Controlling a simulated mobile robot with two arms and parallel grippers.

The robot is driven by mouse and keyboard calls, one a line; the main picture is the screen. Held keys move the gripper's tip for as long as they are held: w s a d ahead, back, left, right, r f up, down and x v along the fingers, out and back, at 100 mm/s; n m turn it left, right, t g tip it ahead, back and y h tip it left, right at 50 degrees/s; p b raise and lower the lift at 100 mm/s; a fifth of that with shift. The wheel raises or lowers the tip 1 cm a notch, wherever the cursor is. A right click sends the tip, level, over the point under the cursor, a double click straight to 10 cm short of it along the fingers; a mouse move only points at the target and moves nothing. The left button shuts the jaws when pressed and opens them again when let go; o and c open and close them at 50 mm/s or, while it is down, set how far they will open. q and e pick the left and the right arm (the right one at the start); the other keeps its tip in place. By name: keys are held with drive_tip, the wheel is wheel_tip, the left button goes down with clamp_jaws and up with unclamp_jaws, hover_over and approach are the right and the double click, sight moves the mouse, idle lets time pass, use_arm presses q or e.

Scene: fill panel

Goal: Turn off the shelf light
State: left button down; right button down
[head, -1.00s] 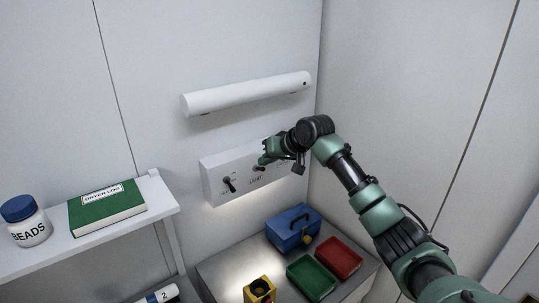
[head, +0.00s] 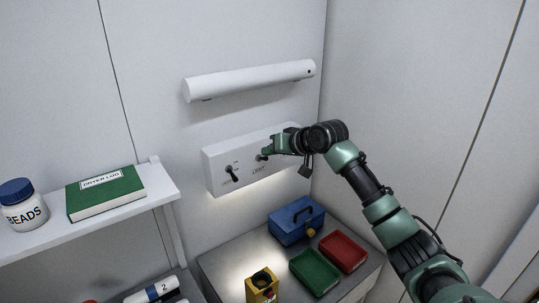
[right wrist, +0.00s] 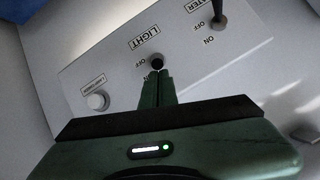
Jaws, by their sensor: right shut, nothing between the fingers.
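A white switch panel (head: 218,172) is on the wall under a white tube lamp (head: 250,80). Its LIGHT switch (head: 262,157) has a dark knob, also seen in the right wrist view (right wrist: 156,61). My right gripper (head: 267,152) is shut and empty, its fingertips at the LIGHT switch. In the right wrist view the closed fingertips (right wrist: 156,74) are just below the knob and partly cover the lower label; I cannot tell whether they touch it. A bright glow lies on the wall and bench below the panel. My left gripper is not in view.
Another toggle switch (head: 232,174) is left of LIGHT on the panel. A white round button (right wrist: 97,101) is on its other side. Below are a blue box (head: 296,222), a red tray (head: 344,252), a green tray (head: 315,271) and a yellow item (head: 261,287).

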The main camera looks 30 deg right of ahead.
drive_tip(key=f+t+b, duration=0.1)
drive_tip(key=b, duration=0.2)
drive_tip(key=s+f+t+b, duration=0.1)
drive_tip(key=t+b, duration=0.1)
drive_tip(key=b, duration=0.2)
drive_tip(key=f+t+y+b, duration=0.1)
drive_tip(key=t+b, duration=0.1)
drive_tip(key=b, duration=0.2)
drive_tip(key=shift+s+d, duration=0.15)
drive_tip(key=shift+s, duration=0.3)
